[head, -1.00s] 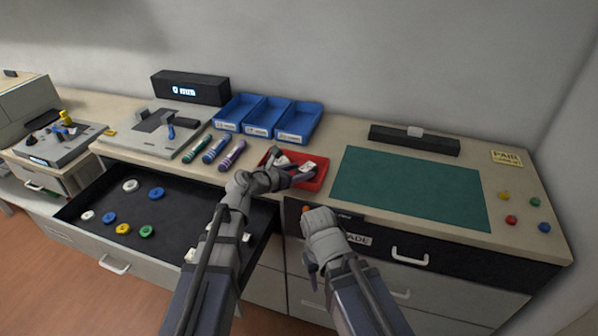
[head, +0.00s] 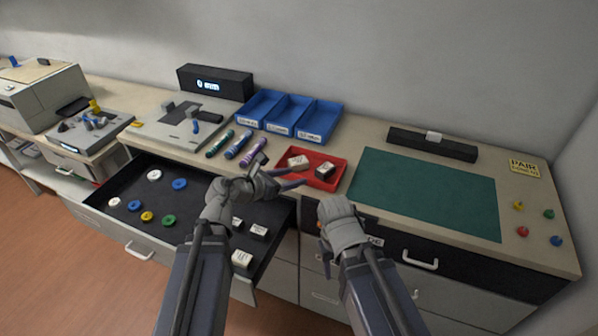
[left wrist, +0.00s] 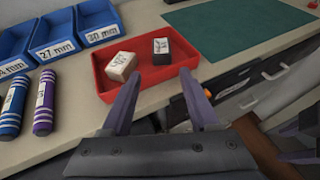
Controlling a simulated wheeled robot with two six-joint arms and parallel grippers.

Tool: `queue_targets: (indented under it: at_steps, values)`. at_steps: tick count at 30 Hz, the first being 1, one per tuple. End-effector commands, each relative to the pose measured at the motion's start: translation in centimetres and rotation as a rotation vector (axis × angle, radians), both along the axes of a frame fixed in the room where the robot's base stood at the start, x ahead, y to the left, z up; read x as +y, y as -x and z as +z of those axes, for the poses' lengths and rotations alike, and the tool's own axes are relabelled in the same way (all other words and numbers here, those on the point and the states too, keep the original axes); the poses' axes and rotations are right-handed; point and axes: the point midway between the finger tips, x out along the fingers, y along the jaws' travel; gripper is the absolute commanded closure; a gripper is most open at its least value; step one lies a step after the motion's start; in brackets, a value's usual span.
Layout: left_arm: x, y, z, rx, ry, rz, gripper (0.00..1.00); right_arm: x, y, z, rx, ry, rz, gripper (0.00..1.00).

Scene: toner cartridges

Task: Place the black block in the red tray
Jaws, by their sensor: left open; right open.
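The red tray (head: 333,184) stands on the worktop left of the green mat. A black block (head: 325,170) with a white label lies in its right part, beside a white block (head: 299,161). The left wrist view shows the black block (left wrist: 162,50) and white block (left wrist: 121,66) apart inside the tray (left wrist: 150,85). My left gripper (head: 302,178) is open and empty at the tray's near left edge; its fingers (left wrist: 158,82) point toward the blocks. My right gripper (head: 338,208) is open in front of the worktop edge; its fingertips are mostly hidden.
An open drawer (head: 185,240) holds coloured discs and several black and white blocks. Blue bins (head: 290,116) stand behind the tray, with striped cylinders (head: 238,146) to the left. The green mat (head: 425,190) is clear. Coloured pegs (head: 522,231) stand far right.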

Motion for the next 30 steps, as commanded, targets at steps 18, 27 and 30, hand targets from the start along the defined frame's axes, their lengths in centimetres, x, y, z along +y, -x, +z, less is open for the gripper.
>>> queue_targets:
  at_steps: [18,27,30]
  values:
    - [4.4,-6.1,8.7,-0.007,0.905,0.675,0.39,0.0,0.0,0.1,0.000,0.000,0.000,0.50]
    - [9.4,-2.5,-0.2,0.318,1.693,1.472,0.39,0.0,0.0,0.1,0.000,0.000,0.000,0.50]
    - [8.1,1.4,-5.1,0.465,1.845,1.794,0.39,0.0,0.0,0.1,0.000,0.000,0.000,0.50]
